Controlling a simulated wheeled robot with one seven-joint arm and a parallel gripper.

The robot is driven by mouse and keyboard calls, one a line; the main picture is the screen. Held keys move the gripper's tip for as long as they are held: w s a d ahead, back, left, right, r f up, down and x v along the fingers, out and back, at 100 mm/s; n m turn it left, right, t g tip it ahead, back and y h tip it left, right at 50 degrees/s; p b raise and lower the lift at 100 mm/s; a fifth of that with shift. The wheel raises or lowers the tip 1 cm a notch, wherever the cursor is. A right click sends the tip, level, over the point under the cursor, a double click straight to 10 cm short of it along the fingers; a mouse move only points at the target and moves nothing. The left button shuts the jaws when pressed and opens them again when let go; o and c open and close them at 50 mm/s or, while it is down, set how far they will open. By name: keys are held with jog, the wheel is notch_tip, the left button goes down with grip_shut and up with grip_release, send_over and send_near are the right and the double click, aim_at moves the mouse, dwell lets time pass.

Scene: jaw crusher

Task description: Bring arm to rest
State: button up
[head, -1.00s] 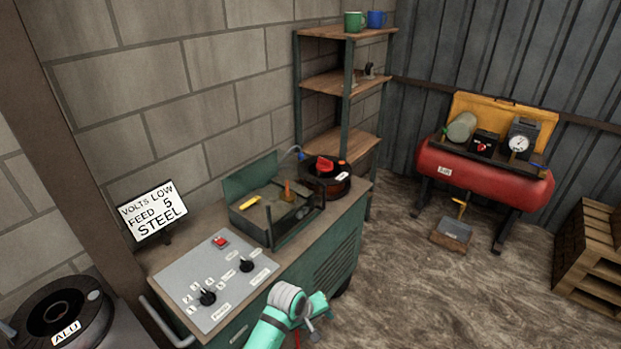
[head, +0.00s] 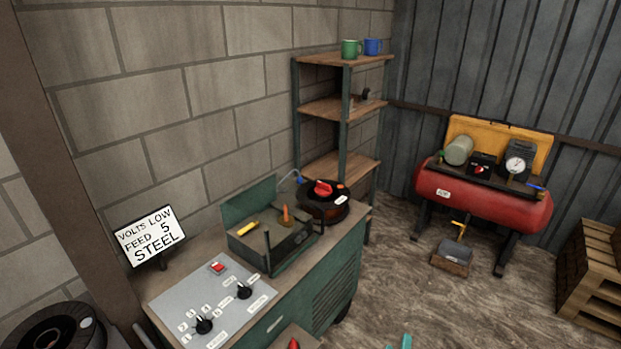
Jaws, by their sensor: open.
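My gripper is not in view. Only a small teal piece (head: 400,342), apparently part of my arm, shows at the bottom edge, right of the green cabinet. I cannot tell the arm's pose from it.
The green cabinet (head: 340,280) carries a control panel (head: 222,300), an open tray and a red-knobbed spool (head: 323,200). A sign (head: 150,237) stands behind the panel. Shelves (head: 343,108) stand behind.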

jog(key=s+a+f+t+y, duration=0.1)
jog(key=s+a+f+y, duration=0.15)
jog(key=s+a, duration=0.55)
jog(key=s+a+f+y, duration=0.2)
jog(key=s+a+y, duration=0.1)
jog(key=s, duration=0.9)
jog(key=s+a+r+m, duration=0.3)
jog(key=s+a, duration=0.2)
jog(key=s, duration=0.2)
jog(key=s+a+r+m+y, duration=0.1)
jog(key=s+a+r+m, duration=0.3)
jog(key=s+a, duration=0.2)
jog(key=shift+s+a+r+t, duration=0.15)
jog(key=shift+s+t, duration=0.15)
jog(key=shift+s, duration=0.5)
